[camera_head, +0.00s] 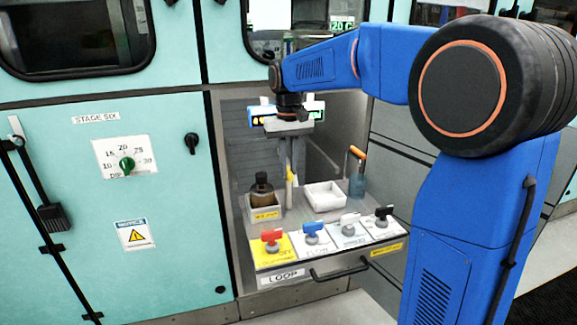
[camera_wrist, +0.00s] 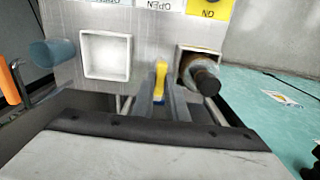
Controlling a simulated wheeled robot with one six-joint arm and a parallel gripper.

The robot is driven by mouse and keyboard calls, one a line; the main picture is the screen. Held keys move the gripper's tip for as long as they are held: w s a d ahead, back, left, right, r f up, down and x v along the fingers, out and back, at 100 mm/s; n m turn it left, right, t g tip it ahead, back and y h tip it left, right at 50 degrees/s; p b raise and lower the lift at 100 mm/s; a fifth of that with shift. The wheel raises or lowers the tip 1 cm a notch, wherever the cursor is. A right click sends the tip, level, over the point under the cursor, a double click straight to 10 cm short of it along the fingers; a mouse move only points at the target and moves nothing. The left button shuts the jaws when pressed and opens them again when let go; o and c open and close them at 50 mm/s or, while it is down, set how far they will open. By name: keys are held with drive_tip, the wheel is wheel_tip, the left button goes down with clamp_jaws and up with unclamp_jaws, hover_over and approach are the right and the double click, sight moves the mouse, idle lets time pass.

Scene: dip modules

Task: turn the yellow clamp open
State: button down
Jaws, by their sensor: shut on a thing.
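The yellow clamp (camera_head: 290,177) is a small upright yellow piece at the back of the alcove's shelf. In the wrist view the yellow clamp (camera_wrist: 160,80) lies between the two grey fingers. My gripper (camera_head: 291,168) points down from above and is shut on the clamp; in the wrist view my gripper (camera_wrist: 160,101) has one finger on each side of it. The clamp's lower part and what it is fixed to are hidden by the fingers.
A brown bottle (camera_head: 262,188) in a holder stands left of the clamp. Several coloured valve handles, one red (camera_head: 272,237), line the front panel. The alcove's walls are close on both sides.

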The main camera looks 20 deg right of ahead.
drive_tip(key=c, duration=1.8)
unclamp_jaws()
drive_tip(key=shift+o, duration=0.2)
drive_tip(key=shift+r, duration=0.15)
wheel_tip(320, 180, up, 17)
drive_tip(key=shift+r, duration=0.1)
